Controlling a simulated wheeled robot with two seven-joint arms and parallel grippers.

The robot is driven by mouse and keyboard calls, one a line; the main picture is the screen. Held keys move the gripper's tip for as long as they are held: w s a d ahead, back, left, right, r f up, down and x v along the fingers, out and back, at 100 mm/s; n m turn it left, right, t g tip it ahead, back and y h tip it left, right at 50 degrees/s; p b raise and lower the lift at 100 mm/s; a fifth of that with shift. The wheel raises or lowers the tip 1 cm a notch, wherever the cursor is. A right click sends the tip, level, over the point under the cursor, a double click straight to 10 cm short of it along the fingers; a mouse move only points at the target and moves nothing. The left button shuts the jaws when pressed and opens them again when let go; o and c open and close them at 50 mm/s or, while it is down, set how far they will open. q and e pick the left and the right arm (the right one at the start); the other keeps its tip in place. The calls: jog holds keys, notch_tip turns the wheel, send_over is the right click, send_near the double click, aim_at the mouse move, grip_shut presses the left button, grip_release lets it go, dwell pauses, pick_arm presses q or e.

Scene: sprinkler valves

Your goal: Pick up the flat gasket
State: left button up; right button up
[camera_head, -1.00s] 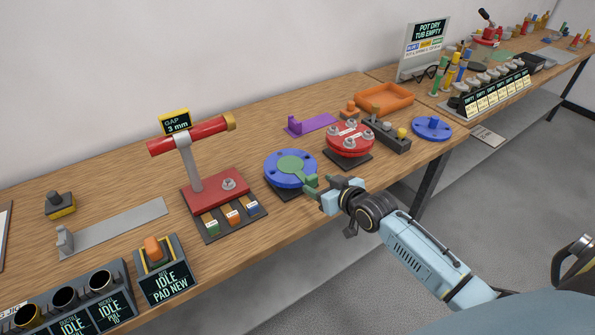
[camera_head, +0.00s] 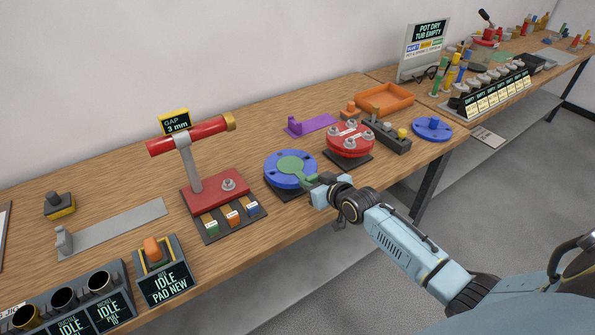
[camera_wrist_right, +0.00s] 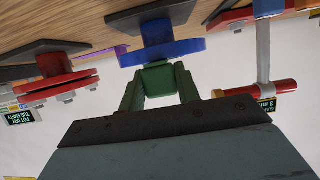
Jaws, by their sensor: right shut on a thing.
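The flat gasket (camera_head: 290,165) is a green disc lying on the blue round flange (camera_head: 273,172), with a tab toward the table's front edge. My right gripper (camera_head: 317,181) reaches in from the right, low beside the flange, and is shut on the gasket's tab. In the right wrist view, a green block, the tab (camera_wrist_right: 160,77), sits between the two dark green fingers, against the blue flange (camera_wrist_right: 190,47). The disc still appears to rest on the flange. My left gripper is not in view.
A red flange (camera_head: 350,143) with bolts stands to the right. A red stand (camera_head: 213,190) with a "GAP 3 mm" sign (camera_head: 174,122) is to the left. Free floor lies in front of the table.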

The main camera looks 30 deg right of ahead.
jog(key=shift+r, duration=0.1)
jog(key=shift+c, duration=0.2)
notch_tip(320, 180, up, 10)
jog(key=shift+f+p, duration=0.1)
jog(key=shift+p, duration=0.4)
notch_tip(320, 180, up, 5)
jog(key=p, duration=0.5)
dwell(0.4)
